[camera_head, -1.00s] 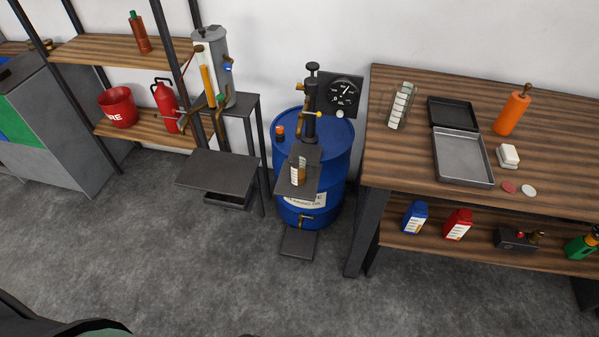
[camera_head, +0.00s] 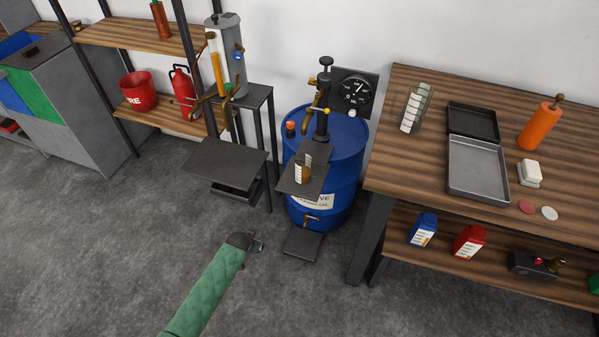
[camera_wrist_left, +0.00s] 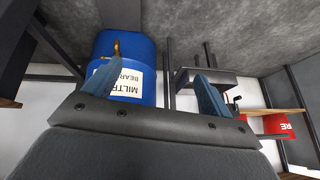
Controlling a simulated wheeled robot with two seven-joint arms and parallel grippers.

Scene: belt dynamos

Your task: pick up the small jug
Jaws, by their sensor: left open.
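A small jug (camera_head: 302,169) with a white scale strip and brownish contents stands on the dark plate (camera_head: 318,183) under the pump (camera_head: 323,110) on the blue drum (camera_head: 352,137). A larger clear jug (camera_head: 413,108) with a similar strip stands on the wooden bench. My left gripper (camera_head: 258,243) is low over the floor, in front of the drum and below the small jug in the picture. In the left wrist view its jaws (camera_wrist_left: 155,85) are apart with nothing between them. The drum (camera_wrist_left: 122,52) shows there tilted, but I cannot make out the jug. My right gripper is out of view.
A dark stand plate (camera_head: 226,164) juts out left of the drum. The bench (camera_head: 390,165) is close on the right, with a grey tray (camera_head: 478,170) and an orange bottle (camera_head: 539,125). A low plate (camera_head: 302,246) sits before the drum. The front floor is open.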

